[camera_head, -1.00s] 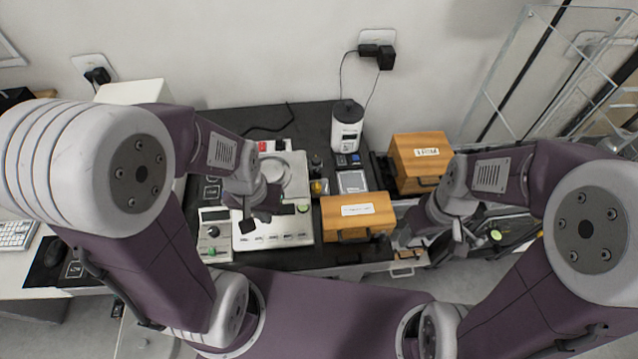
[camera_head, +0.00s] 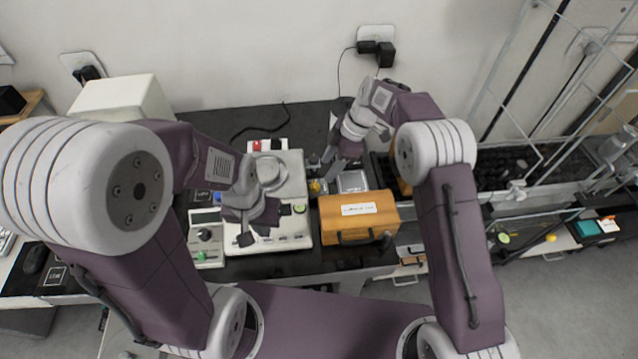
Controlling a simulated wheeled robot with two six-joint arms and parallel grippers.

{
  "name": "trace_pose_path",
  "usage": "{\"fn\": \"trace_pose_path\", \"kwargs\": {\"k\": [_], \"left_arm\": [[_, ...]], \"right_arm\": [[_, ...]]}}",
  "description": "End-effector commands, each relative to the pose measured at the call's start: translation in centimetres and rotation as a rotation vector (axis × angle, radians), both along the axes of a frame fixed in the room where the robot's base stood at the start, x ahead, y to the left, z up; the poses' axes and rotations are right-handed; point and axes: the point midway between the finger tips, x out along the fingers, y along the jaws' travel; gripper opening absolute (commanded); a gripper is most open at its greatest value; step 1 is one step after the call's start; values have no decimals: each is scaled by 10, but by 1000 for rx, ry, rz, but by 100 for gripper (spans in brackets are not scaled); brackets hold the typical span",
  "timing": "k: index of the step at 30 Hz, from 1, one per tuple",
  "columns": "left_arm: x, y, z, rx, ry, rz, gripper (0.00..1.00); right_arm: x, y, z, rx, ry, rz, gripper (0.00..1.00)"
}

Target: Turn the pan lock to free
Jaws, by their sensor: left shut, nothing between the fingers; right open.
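The white balance (camera_head: 297,180) stands on the black-topped table, its round pan partly hidden behind my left arm. A control box (camera_head: 207,256) with a display, a dark knob (camera_head: 204,234) and a green button stands at its left. I cannot tell which part is the pan lock. My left gripper (camera_head: 246,238) is shut and empty over the balance's front panel, hiding part of it. My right gripper (camera_head: 322,168) is open, right of the balance's back part, near a small yellow-topped item (camera_head: 317,187); its fingertips are small and hard to make out.
A wooden box (camera_head: 345,222) with a label and handle stands right of the balance. A second wooden box is mostly hidden behind my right arm. A metal-grey tray (camera_head: 353,182) lies behind the first box. A glass-panelled frame stands at the far right.

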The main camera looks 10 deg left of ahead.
Motion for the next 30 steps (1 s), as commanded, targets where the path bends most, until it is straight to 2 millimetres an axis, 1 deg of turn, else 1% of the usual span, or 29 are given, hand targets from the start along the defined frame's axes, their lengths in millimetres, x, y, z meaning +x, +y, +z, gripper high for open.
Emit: {"fn": "trace_pose_path", "kwargs": {"k": [6, 9, 12, 16, 22, 23, 24, 26, 27, 28, 30], "left_arm": [[0, 0, 7, 0, 0, 0, 0], [0, 0, 9, 0, 0, 0, 0], [0, 0, 11, 0, 0, 0, 0], [0, 0, 11, 0, 0, 0, 0], [0, 0, 11, 0, 0, 0, 0], [0, 0, 11, 0, 0, 0, 0], [0, 0, 11, 0, 0, 0, 0], [0, 0, 11, 0, 0, 0, 0], [0, 0, 11, 0, 0, 0, 0], [0, 0, 11, 0, 0, 0, 0], [0, 0, 11, 0, 0, 0, 0]], "right_arm": [[-6, 16, -41, -2, 5, 1, 52], [-7, 23, -57, -3, 3, 0, 52], [-7, 28, -69, -1, 1, -1, 52], [-8, 30, -76, -1, 0, -2, 52], [-8, 30, -77, -1, 0, -2, 52], [-8, 30, -77, -1, 0, -2, 46], [-8, 30, -77, -1, 0, -2, 35], [-8, 30, -76, -1, 0, -2, 19], [-8, 30, -76, -1, 0, -2, 8], [-8, 30, -76, -1, 0, -2, 0], [-8, 30, -76, -1, 0, -2, 0]]}}
